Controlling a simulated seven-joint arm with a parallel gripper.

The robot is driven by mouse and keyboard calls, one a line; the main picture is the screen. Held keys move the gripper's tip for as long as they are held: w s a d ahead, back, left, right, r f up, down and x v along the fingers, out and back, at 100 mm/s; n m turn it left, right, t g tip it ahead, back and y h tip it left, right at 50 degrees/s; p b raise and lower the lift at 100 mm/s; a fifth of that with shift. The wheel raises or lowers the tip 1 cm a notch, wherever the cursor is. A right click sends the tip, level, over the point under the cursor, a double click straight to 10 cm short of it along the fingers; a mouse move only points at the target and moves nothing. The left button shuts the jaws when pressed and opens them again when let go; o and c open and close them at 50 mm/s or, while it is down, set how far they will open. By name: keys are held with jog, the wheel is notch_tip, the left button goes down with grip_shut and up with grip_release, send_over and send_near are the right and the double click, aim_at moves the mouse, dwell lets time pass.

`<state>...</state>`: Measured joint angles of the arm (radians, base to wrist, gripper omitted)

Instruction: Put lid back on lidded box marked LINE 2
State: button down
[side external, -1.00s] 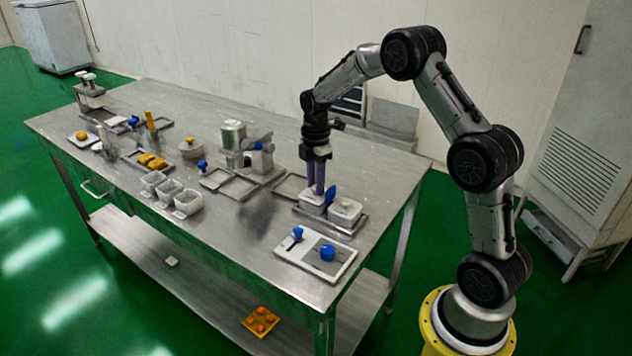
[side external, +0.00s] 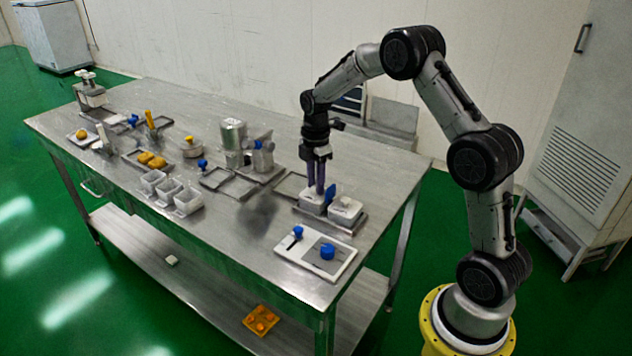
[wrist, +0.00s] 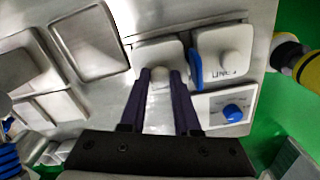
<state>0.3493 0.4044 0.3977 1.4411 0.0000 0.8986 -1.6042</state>
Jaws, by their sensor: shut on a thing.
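My gripper (wrist: 160,76) is shut on the round knob (wrist: 159,75) of a pale lid, with one dark finger on each side of it. The lid (wrist: 146,54) is over the left of two white boxes; I cannot tell whether it sits flush. In the side view my gripper (side external: 320,192) points straight down at this left box (side external: 309,207). Its front label is hidden or too bright to read. The right box (side external: 345,214) has its own knobbed lid (wrist: 222,60), and its marking starts with LINE, with the last character unclear.
A blue piece (wrist: 195,70) stands upright between the two boxes, close to my right finger. Both boxes stand on a metal tray (side external: 352,233). A white board with blue knobs (side external: 293,254) lies in front. Empty trays (side external: 290,184) lie to the left.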

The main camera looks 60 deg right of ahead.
dwell(0.4)
jog(key=shift+c, duration=0.7)
grip_release()
jog(key=shift+o, duration=0.3)
jog(key=shift+f, duration=0.1)
jog(key=shift+s, duration=0.1)
jog(key=shift+r, duration=3.55)
jog(key=shift+c, duration=0.2)
grip_shut()
